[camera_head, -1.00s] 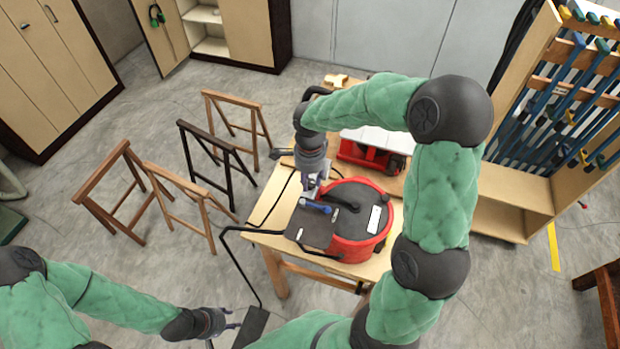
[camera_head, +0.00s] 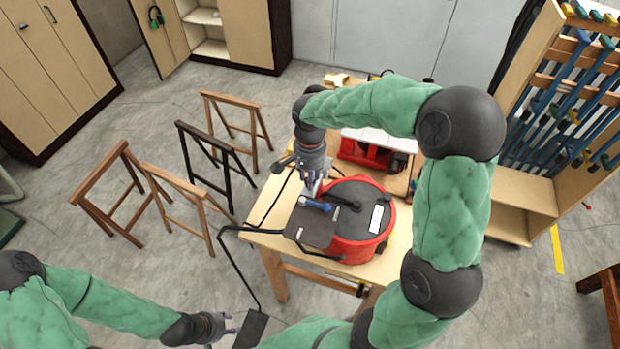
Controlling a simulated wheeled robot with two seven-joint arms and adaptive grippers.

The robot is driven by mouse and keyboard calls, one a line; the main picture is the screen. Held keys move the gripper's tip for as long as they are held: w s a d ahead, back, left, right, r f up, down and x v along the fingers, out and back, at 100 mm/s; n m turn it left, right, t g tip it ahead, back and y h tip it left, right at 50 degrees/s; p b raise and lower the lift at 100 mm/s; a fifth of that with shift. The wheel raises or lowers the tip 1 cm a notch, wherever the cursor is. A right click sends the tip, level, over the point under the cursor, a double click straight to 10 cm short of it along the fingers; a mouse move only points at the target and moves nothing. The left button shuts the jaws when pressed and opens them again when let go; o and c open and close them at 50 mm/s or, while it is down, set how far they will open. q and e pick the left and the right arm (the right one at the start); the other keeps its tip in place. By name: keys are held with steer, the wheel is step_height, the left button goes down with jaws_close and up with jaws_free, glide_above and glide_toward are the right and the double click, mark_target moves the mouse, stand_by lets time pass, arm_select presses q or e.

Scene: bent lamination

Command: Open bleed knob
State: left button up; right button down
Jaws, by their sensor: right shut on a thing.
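The red round machine (camera_head: 352,248) with a dark top stands on the wooden table (camera_head: 272,243). A small blue knob (camera_head: 313,203), which looks like the bleed knob, sits on its top near the left edge. My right gripper (camera_head: 317,193) reaches down from above and is shut on the blue knob. The fingers partly cover the knob, so its exact turn is hard to see. My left gripper (camera_head: 230,325) is low at the bottom of the view, well away from the table; its fingers look apart and empty.
A second red machine with a pale top (camera_head: 374,148) stands behind on the table. Several wooden trestles (camera_head: 180,188) stand on the floor at left. A rack of blue clamps (camera_head: 565,110) is at right. A black hose or bar runs from the table's left side downward.

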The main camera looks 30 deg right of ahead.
steer(key=n+b, duration=0.1)
steer(key=n, duration=1.2)
steer(key=shift+n, duration=0.4)
steer(key=n, duration=0.3)
steer(key=shift+n, duration=0.3)
steer(key=n, duration=0.3)
steer(key=shift+n, duration=0.3)
steer(key=n+p, duration=0.1)
steer(key=n, duration=0.2)
steer(key=shift+n, duration=0.3)
steer(key=shift+n+p, duration=0.35)
steer(key=shift+n, duration=1.55)
